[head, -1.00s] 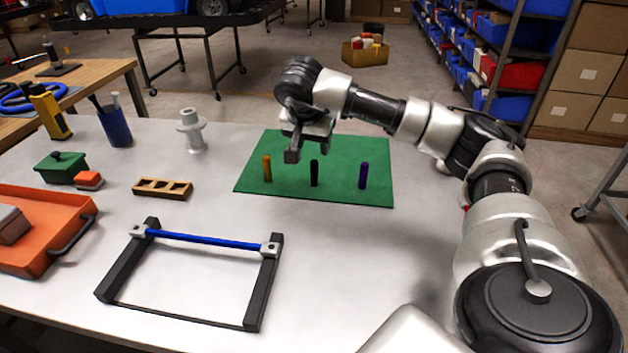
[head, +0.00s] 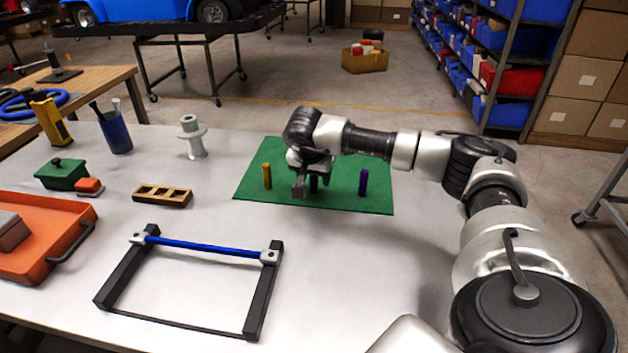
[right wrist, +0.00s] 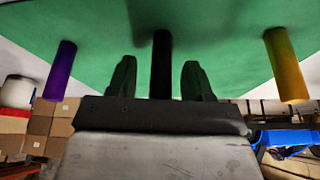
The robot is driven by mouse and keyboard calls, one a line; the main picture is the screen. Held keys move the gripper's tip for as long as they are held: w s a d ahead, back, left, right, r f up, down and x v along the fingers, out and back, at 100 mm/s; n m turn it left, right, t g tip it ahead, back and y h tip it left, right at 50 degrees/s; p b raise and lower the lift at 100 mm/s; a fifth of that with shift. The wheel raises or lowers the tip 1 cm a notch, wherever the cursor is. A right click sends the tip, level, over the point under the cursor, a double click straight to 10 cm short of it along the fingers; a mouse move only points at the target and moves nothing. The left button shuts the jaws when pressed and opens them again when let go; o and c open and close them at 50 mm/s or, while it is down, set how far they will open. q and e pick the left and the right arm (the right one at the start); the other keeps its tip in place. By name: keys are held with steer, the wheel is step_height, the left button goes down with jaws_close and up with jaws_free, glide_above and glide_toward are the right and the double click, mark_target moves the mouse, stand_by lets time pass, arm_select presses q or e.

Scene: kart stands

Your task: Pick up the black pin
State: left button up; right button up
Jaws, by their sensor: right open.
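The black pin (head: 314,184) stands upright on the green mat (head: 345,197), between a yellow pin (head: 267,175) and a purple pin (head: 363,182). In the head view my right gripper (head: 308,188) is low over the mat and hides much of the black pin. In the right wrist view the black pin (right wrist: 161,65) lies between the two open fingers (right wrist: 160,80), with a gap on each side. The purple pin (right wrist: 60,70) and yellow pin (right wrist: 286,65) are well outside the fingers. My left gripper is in neither view.
A black frame with a blue bar (head: 205,246) stands in front of the mat. A wooden block with holes (head: 162,195), a grey spool (head: 192,140) and an orange tray (head: 45,262) are to the left. The table right of the frame is clear.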

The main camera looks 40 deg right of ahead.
jaws_close()
steer(key=shift+r, duration=0.1)
